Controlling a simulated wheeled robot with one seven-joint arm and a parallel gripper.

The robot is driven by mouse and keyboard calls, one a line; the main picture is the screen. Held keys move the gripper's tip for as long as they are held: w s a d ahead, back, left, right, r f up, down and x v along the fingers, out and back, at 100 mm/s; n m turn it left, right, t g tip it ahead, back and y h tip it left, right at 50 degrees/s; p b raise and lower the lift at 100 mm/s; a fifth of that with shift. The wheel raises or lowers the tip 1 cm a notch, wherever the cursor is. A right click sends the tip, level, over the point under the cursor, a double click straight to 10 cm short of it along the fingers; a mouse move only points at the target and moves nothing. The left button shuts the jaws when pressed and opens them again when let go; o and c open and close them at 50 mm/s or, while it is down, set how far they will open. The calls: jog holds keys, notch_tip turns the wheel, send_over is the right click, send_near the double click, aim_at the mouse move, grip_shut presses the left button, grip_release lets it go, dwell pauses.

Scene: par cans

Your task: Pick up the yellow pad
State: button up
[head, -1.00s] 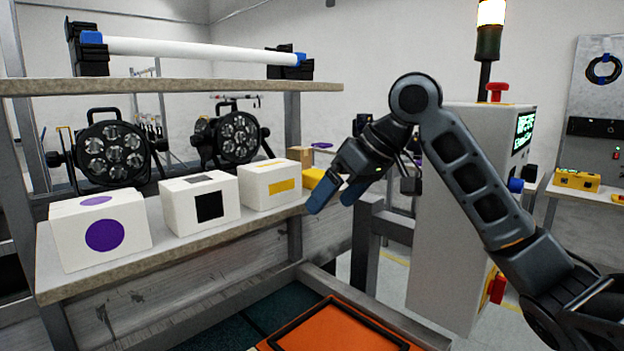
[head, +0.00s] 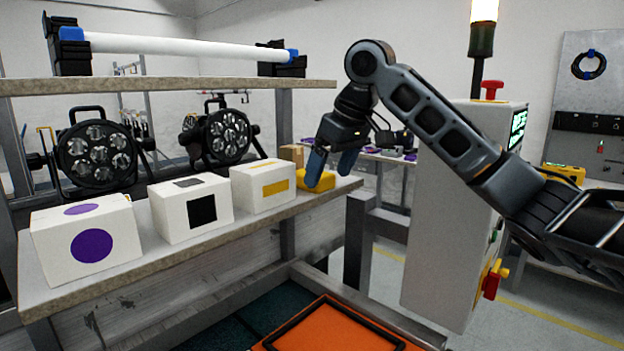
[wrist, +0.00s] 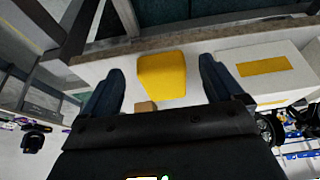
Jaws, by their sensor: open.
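The yellow pad (head: 317,180) lies on the right end of the lower shelf (head: 190,245), beside the white box with a yellow mark (head: 262,185). My gripper (head: 332,172) is at the pad in the head view, its blue fingers pointing down and partly covering it. In the wrist view the pad (wrist: 163,76) shows between the two spread fingers of my gripper (wrist: 165,88), with a gap on each side. The gripper is open and holds nothing.
White boxes with a black square (head: 192,210) and a purple circle (head: 88,240) stand further left. A small brown box (head: 291,154) is behind the pad. Stage lights (head: 222,137) stand behind. An upper shelf (head: 170,85) runs above. A grey control cabinet (head: 455,220) stands to the right.

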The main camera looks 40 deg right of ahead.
jog(key=w, duration=0.4)
jog(key=shift+w+a+p, duration=0.1)
jog(key=shift+p, duration=0.25)
jog(key=shift+w+f, duration=0.2)
jog(key=shift+w, duration=0.05)
jog(key=shift+w+f, duration=0.1)
jog(key=shift+f, duration=0.3)
jog(key=shift+f+p, duration=0.25)
jog(key=shift+p, duration=0.05)
jog(key=shift+c, duration=0.2)
jog(key=c, duration=1)
jog(key=shift+r, duration=0.2)
